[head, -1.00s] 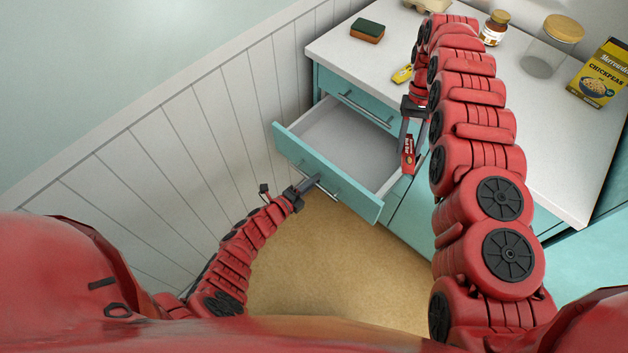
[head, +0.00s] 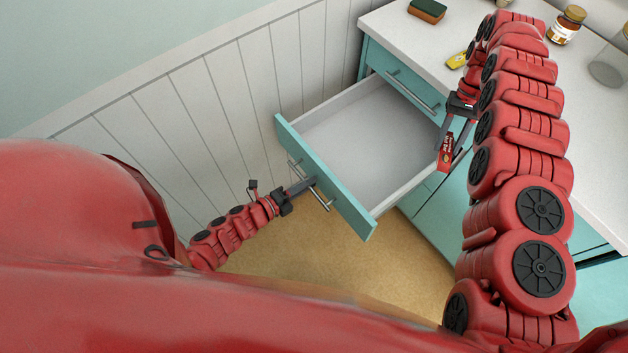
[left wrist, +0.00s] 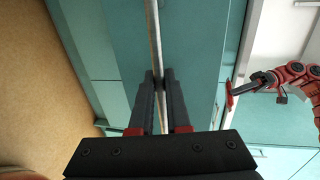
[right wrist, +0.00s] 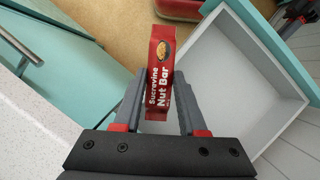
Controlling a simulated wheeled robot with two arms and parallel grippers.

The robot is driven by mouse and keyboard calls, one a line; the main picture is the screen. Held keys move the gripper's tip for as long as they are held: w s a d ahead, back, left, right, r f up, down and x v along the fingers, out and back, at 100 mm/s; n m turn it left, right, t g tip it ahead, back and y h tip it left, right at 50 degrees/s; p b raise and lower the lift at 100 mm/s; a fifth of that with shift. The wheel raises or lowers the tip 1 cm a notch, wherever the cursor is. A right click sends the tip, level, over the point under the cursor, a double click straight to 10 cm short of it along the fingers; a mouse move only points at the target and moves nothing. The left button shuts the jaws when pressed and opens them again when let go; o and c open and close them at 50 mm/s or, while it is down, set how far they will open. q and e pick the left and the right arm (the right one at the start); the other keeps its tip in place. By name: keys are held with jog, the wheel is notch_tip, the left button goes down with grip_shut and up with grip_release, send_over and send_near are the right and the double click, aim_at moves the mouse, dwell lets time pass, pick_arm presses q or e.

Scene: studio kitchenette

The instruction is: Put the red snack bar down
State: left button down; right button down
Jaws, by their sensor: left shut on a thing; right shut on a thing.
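The red snack bar (head: 446,152) is held by my right gripper (head: 455,133) at the right side of the open drawer. In the right wrist view the bar (right wrist: 160,75) sits between the fingers, with the label "Sucravine Nut Bar" showing. The drawer (head: 350,140) is pulled out and its floor looks empty. My left gripper (head: 306,187) is shut on the drawer handle (head: 322,198). In the left wrist view the fingers (left wrist: 160,85) close around the handle bar. The bar also shows small and edge-on there (left wrist: 230,97).
The white counter (head: 400,32) holds a green and brown sponge (head: 427,10), a yellow item (head: 457,60) and a jar (head: 567,25). A closed teal drawer (head: 410,90) is above the open one. White panelled wall (head: 220,90) stands behind at left.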

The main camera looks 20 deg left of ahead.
pick_arm(q)
jog(key=c, duration=0.9)
grip_release()
pick_arm(e)
jog(key=shift+f+b, duration=0.9)
pick_arm(q)
jog(key=v, duration=1.2)
jog(key=shift+a, duration=0.1)
